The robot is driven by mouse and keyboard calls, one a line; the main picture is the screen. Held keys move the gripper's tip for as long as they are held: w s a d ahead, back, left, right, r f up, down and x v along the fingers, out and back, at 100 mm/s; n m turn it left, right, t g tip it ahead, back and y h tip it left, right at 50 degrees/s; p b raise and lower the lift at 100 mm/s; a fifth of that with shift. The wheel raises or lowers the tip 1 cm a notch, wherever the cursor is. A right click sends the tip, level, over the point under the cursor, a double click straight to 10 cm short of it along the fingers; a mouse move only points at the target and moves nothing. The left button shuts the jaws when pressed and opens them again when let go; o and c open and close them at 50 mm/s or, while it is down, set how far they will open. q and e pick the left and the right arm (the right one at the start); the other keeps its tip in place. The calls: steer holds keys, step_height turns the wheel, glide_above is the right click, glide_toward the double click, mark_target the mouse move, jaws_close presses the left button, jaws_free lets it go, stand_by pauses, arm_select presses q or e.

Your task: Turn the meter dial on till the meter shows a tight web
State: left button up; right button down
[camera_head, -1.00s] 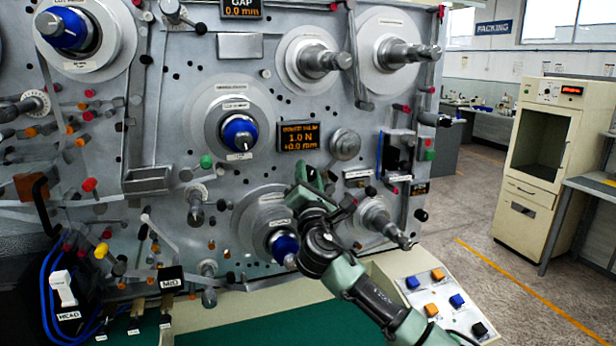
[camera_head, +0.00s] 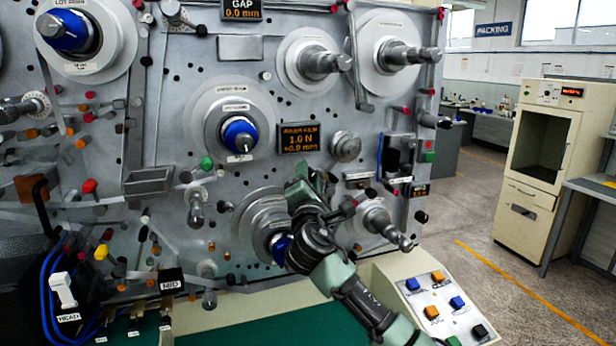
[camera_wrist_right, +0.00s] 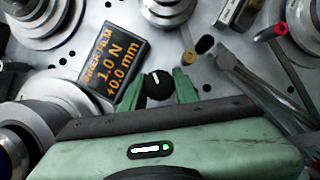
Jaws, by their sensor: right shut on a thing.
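The meter (camera_head: 300,138) is a dark display with orange text on the grey machine panel, reading 1.0 N and +0.0 mm. It also shows, tilted, in the right wrist view (camera_wrist_right: 115,68) with the same reading. The meter dial (camera_wrist_right: 159,86) is a small black knob with a white mark pointing roughly up in the right wrist view. My right gripper (camera_wrist_right: 159,88) is shut on it, with a green finger on each side. In the head view my right gripper (camera_head: 312,182) is below the meter and hides the dial. My left gripper is not in view.
Steel spindles and rollers stick out around the gripper, including a blue-capped spindle (camera_head: 239,135) and a bare spindle (camera_head: 380,224). A round silver knob (camera_head: 345,145) is right of the meter. A button console (camera_head: 437,295) stands at lower right.

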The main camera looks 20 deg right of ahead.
steer(key=c, duration=1.1)
jaws_free()
steer(key=shift+o, duration=0.2)
steer(key=shift+s+a+f, duration=0.1)
steer(key=shift+s+f, duration=0.1)
steer(key=shift+s, duration=0.15)
steer(key=b+v, duration=0.2)
steer(key=v, duration=0.5)
steer(key=shift+b, duration=0.4)
